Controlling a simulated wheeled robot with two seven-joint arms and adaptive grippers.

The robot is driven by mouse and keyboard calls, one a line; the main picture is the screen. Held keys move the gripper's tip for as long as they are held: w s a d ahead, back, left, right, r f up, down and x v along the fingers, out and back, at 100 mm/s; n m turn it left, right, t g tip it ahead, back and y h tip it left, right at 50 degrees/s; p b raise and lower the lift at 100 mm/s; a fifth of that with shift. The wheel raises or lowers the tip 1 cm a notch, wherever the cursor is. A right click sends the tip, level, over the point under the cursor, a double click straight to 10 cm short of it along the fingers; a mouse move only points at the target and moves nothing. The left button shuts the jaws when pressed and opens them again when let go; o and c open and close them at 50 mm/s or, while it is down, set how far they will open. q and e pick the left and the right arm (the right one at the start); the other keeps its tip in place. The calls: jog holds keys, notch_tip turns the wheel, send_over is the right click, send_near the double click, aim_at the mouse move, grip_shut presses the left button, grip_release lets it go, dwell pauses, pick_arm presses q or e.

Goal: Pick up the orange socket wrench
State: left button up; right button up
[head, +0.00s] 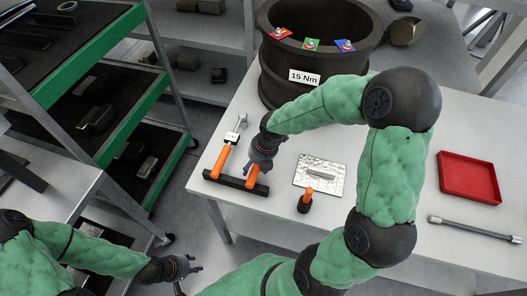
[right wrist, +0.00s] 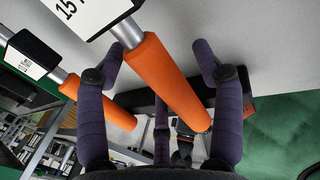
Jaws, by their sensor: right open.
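Two orange-handled wrenches lean on a black rack (head: 236,185) near the table's left corner. The left wrench (head: 220,162) shows its metal head and white label; the right wrench (head: 252,176) is partly covered by my right gripper (head: 262,160). In the right wrist view, one orange handle (right wrist: 165,80), with a white label reading "15", runs between the spread fingers of my right gripper (right wrist: 160,65). The fingers are open and do not appear closed on it. The other orange handle (right wrist: 98,103) lies left of it, behind a finger. My left gripper (head: 192,265) is empty, low at the left, away from the table.
A black drum (head: 315,55) labelled "15 Nm" stands behind my right arm, with coloured tags on its rim. A metal plate (head: 320,168), an orange-handled tool (head: 307,196), a red tray (head: 468,172) and a metal bar (head: 475,230) lie to the right. Shelving (head: 90,65) stands left.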

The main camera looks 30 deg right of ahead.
grip_shut()
jog(key=shift+r, duration=0.15)
